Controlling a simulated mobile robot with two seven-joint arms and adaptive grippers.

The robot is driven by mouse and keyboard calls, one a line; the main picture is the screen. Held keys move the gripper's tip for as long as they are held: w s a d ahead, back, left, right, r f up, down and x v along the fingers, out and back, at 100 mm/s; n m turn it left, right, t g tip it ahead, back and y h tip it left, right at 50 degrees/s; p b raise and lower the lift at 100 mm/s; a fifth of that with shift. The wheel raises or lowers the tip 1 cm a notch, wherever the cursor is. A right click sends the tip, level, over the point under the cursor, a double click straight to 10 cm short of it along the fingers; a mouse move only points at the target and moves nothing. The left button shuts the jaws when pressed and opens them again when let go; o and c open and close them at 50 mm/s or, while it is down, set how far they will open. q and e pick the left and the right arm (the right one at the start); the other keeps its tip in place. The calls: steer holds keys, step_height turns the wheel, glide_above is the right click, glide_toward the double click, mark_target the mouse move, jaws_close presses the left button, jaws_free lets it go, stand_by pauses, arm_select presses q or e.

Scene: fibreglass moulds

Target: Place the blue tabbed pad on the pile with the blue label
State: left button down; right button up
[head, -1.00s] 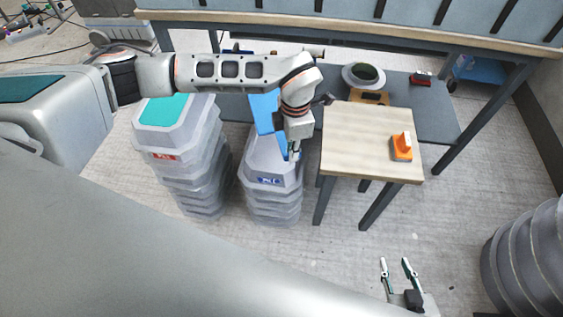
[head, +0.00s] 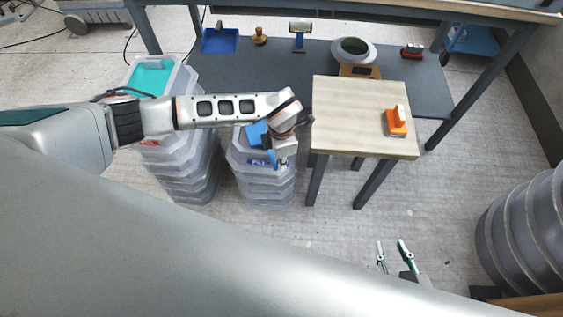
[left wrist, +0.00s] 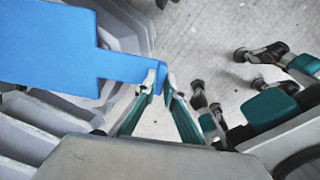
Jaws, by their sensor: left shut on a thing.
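The blue tabbed pad (left wrist: 50,48) is held by its narrow tab between the fingers of my left gripper (left wrist: 164,90) in the left wrist view. In the head view the pad (head: 256,134) is partly hidden behind my left arm, over the pile with the blue label (head: 258,162). That pile is a stack of grey translucent moulds (head: 265,188). I cannot tell whether the pad touches the top mould. My left gripper (head: 279,163) is at the pile's right front side. My right gripper (head: 393,252) is open and empty at the bottom right.
A pile with a red label (head: 180,170) and a teal pad (head: 150,77) on top stands to the left. A wooden table (head: 362,112) with an orange tool (head: 397,122) stands close on the right. Ribbed grey drums (head: 525,235) stand at the far right.

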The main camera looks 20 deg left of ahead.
arm_select(q)
steer(key=shift+f, duration=0.75)
steer(key=shift+r, duration=0.15)
steer(key=c, duration=2.5)
jaws_free()
steer(key=shift+f, duration=0.2)
steer(key=o, duration=0.4)
steer(key=shift+c, duration=0.2)
steer(key=shift+r, duration=0.1)
